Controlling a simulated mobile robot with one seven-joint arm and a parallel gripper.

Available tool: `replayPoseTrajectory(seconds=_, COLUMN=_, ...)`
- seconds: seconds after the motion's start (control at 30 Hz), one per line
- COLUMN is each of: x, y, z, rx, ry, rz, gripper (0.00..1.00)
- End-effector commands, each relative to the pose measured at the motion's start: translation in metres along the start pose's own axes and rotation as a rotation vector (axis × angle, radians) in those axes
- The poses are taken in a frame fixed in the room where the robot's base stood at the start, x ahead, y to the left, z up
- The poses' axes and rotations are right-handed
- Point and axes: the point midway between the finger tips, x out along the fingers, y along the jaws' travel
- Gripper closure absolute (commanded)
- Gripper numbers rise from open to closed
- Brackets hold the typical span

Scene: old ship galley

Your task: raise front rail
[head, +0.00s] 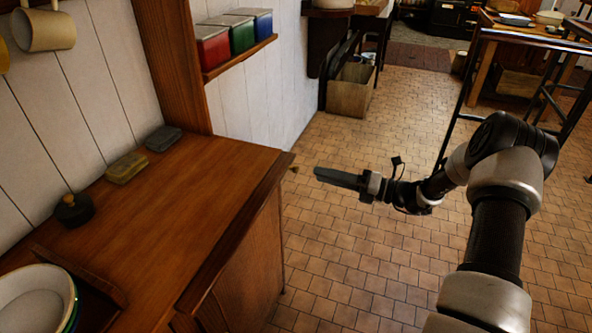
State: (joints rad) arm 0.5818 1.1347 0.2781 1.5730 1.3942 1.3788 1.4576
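A wooden counter (185,205) runs along the left wall. A dark strip (235,228) follows its front edge and lies about level with the top. I cannot tell whether this strip is the front rail or only the counter's edge. A small brown piece (293,169) sticks out just past the far front corner. My gripper (318,173) is over the floor to the right of that corner, pointing left toward the counter and apart from it. Its fingers show edge-on as one dark bar, so their opening is hidden. Nothing is visibly held.
On the counter are a grey block (164,138), a yellow sponge-like block (127,167), a dark knobbed object (74,209) and stacked bowls (35,300) at the near left. Red, green and blue tins stand on a wall shelf (240,58). A metal-framed table (530,40) stands back right. The tiled floor between is clear.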

Motion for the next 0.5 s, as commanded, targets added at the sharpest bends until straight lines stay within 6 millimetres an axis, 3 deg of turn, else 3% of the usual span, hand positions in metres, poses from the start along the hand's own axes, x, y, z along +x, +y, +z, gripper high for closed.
replayPoseTrajectory(seconds=0.1, x=0.028, y=0.0, z=-0.001, rx=0.0, ry=0.003, rz=0.002, gripper=0.61)
replayPoseTrajectory(seconds=0.3, x=0.065, y=0.0, z=-0.002, rx=0.0, ry=0.003, rz=0.002, gripper=0.61)
replayPoseTrajectory(seconds=0.5, x=0.085, y=0.0, z=-0.001, rx=-0.001, ry=0.001, rz=-0.001, gripper=0.61)
